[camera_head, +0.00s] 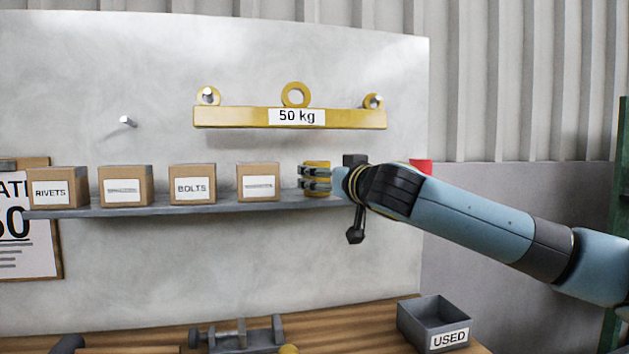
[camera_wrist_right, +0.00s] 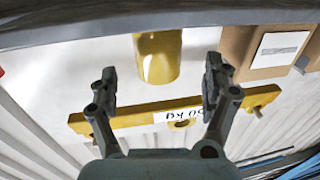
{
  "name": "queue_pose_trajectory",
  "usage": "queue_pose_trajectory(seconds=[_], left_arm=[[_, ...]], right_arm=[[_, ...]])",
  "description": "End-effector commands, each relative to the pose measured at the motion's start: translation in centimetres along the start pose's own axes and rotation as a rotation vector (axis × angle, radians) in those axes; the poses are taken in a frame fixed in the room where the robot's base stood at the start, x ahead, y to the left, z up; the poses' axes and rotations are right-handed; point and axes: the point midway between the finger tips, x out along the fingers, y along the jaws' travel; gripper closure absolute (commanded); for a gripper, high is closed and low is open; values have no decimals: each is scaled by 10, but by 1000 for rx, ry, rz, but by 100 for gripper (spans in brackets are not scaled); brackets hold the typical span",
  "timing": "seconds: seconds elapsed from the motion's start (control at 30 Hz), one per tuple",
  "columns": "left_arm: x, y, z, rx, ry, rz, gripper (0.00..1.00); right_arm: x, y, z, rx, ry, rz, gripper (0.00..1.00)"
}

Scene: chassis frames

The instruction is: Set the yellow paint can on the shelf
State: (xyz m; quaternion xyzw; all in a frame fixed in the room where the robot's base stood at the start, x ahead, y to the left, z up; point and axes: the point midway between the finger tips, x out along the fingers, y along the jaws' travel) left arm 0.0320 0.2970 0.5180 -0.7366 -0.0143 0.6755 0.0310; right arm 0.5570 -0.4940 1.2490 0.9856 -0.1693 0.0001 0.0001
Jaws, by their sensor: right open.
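The yellow paint can (camera_head: 317,164) stands upright at the right part of the grey wall shelf (camera_head: 200,209), right of the boxes. In the head view the fingers of my right gripper (camera_head: 316,179) partly cover it. The wrist view is upside down; there the can (camera_wrist_right: 158,60) meets the shelf edge (camera_wrist_right: 90,30) at the top. My right gripper (camera_wrist_right: 160,82) is open, with one finger on each side of the can in the picture and gaps between them and it. My left gripper is not in view.
Cardboard boxes (camera_head: 193,184) line the shelf to the left of the can. A yellow 50 kg beam (camera_head: 240,117) hangs on the wall above. Below, a wooden bench (camera_head: 370,325) holds a grey USED bin (camera_head: 428,317) and a grey metal tool (camera_head: 262,338). A red thing (camera_head: 421,166) shows behind my arm.

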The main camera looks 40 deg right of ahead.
Motion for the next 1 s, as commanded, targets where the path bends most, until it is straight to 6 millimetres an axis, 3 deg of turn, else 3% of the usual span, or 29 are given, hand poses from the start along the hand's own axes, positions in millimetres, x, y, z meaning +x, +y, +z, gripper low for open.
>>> queue_pose_trajectory(seconds=[0.17, 0.4, 0.7, 1.0], left_arm=[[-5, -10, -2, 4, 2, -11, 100], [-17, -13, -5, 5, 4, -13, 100], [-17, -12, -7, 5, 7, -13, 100], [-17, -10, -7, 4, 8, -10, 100]], right_arm=[[15, 0, 0, 6, -1, 0, 17], [51, 2, 1, 4, -1, 0, 17], [57, 2, 4, -1, -1, -3, 17], [57, 2, 4, 0, -1, -2, 55]])
